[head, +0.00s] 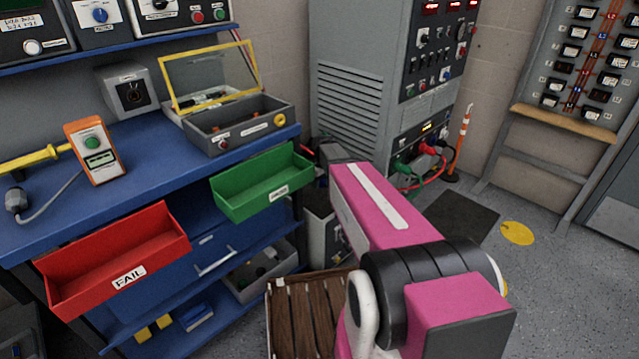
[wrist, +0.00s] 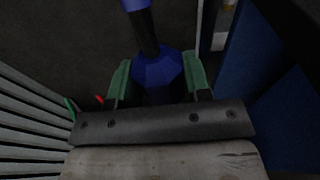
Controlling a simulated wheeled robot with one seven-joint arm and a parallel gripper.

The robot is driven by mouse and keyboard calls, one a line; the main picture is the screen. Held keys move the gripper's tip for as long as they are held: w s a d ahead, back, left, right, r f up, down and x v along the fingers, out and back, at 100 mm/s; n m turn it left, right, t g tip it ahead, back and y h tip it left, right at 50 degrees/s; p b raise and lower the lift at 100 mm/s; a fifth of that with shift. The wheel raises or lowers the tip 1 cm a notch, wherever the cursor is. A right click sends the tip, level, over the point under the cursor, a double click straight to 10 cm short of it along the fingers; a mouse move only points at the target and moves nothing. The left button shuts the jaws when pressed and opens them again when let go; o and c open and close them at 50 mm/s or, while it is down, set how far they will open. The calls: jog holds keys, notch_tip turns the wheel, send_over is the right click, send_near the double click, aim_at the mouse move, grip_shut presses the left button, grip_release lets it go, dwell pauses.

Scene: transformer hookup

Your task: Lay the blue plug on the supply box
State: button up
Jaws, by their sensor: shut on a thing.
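The blue plug (wrist: 157,72) sits between the two green fingers of my gripper (wrist: 160,86) in the wrist view. The fingers are shut on it, and a dark cable with a blue sleeve (wrist: 138,8) runs up from it. In the head view my pink arm hides the plug and most of the gripper, which is between the blue bench and the tall grey cabinet. A grey box (head: 322,236) with dark fittings stands low beside the bench, partly behind my arm. I cannot tell for sure whether it is the supply box.
The tall grey cabinet (head: 345,110) has louvres and red and green plugs (head: 402,166) low on its front. The blue bench (head: 130,190) has red (head: 115,260) and green (head: 262,182) bins on its front. A wooden crate (head: 300,315) stands on the floor.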

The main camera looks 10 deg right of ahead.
aim_at(311, 199)
jog(key=shift+f, duration=0.35)
jog(key=shift+w+a+f, duration=0.3)
jog(key=shift+w+f, duration=0.15)
jog(key=w+a+f, duration=0.2)
jog(key=w+f, duration=0.1)
jog(key=shift+f, duration=0.3)
notch_tip(311, 199, down, 2)
jog(key=shift+a+f, duration=0.1)
jog(key=shift+f, duration=1.05)
jog(key=o, duration=1.1)
jog(key=shift+o, duration=0.2)
jog(key=r, duration=0.7)
jog(key=s+d+r, duration=0.1)
jog(key=r, duration=0.2)
jog(key=shift+r, duration=0.4)
